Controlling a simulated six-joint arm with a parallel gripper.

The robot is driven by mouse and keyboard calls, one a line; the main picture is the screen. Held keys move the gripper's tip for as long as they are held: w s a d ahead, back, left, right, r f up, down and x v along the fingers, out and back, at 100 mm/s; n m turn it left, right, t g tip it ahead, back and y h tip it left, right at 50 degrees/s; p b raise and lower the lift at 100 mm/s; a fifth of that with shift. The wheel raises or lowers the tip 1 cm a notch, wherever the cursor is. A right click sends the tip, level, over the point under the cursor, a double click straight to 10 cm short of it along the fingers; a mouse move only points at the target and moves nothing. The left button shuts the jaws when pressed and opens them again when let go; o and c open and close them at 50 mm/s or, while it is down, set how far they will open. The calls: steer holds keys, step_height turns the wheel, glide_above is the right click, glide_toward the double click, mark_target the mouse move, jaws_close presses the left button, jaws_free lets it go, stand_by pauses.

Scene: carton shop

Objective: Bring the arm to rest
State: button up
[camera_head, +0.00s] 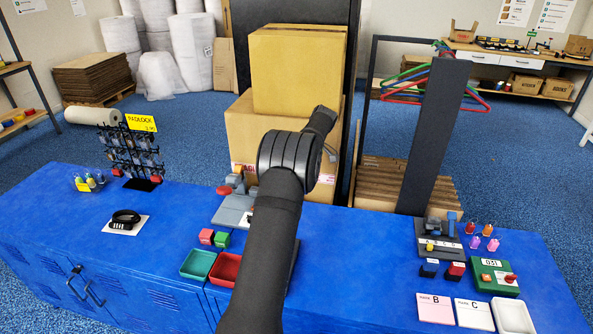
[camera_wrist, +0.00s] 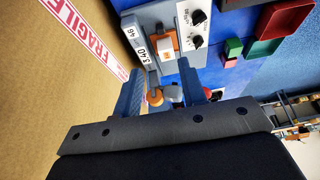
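My gripper (camera_wrist: 161,88) shows in the wrist view with its two fingers apart. Nothing is clearly held between them; an orange knob and a grey round part show in the gap, and I cannot tell how far off they are. In the head view my arm rises from the bottom centre and bends in front of the cartons, and the fingers cannot be made out there. A grey device (camera_wrist: 150,42) with dials and number labels lies beyond the fingers in the wrist view. It is partly hidden behind my arm in the head view (camera_head: 232,215).
Stacked cartons (camera_head: 297,75) stand close behind my arm. A dark upright post (camera_head: 433,135) stands to the right. The blue bench (camera_head: 170,235) holds green (camera_head: 198,264) and red (camera_head: 224,269) trays, a padlock rack (camera_head: 133,150) and label cards (camera_head: 435,308). Bare bench shows at left.

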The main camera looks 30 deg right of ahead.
steer(key=x, duration=1.6)
steer(key=shift+a+f, duration=0.1)
steer(key=shift+f, duration=0.1)
steer(key=shift+w+a+f, duration=0.2)
steer(key=shift+w+f, duration=0.15)
steer(key=shift+f, duration=0.15)
